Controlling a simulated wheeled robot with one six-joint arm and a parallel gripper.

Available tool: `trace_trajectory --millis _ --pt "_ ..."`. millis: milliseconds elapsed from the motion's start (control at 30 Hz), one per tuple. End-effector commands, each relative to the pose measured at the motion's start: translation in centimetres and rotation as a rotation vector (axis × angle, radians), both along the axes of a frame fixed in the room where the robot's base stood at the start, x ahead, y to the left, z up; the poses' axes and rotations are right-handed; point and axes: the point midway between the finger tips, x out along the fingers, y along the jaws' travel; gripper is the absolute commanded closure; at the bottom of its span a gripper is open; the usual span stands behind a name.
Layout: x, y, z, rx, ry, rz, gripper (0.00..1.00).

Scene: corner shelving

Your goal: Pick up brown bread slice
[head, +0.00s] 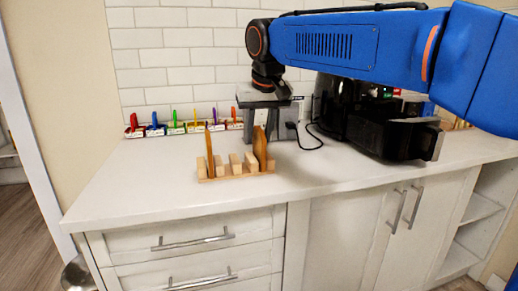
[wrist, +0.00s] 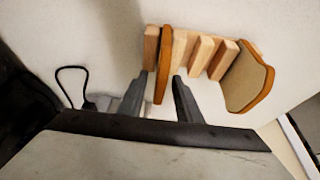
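A light wooden rack (head: 236,172) with upright slats stands on the white counter and also shows in the wrist view (wrist: 220,62). It holds two bread slices on edge. The right slice in the head view (head: 260,147) is the brown-crusted one seen edge-on in the wrist view (wrist: 164,62). The other slice (head: 210,150) stands at the opposite end, its tan face and brown crust showing in the wrist view (wrist: 248,78). My gripper (wrist: 160,84) points down, open, with one finger on each side of the edge-on slice. Gaps show beside it; contact is not visible.
A black air-fryer-like appliance (head: 385,122) stands to the right, with a black cable (head: 312,138) near my gripper. Several small coloured holders (head: 175,128) line the tiled wall at left. The counter's front left (head: 130,185) is clear.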

Motion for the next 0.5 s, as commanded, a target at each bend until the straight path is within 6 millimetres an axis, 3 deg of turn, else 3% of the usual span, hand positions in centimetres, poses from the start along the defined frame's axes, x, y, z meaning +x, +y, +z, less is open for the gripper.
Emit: trace_trajectory --millis 200,467,500 --pt "1.1 0.3 -2.6 0.0 0.0 0.0 0.68" --pt "1.3 0.4 -2.9 0.0 0.0 0.0 0.68" --pt "1.2 0.4 -2.9 0.0 0.0 0.0 0.78"
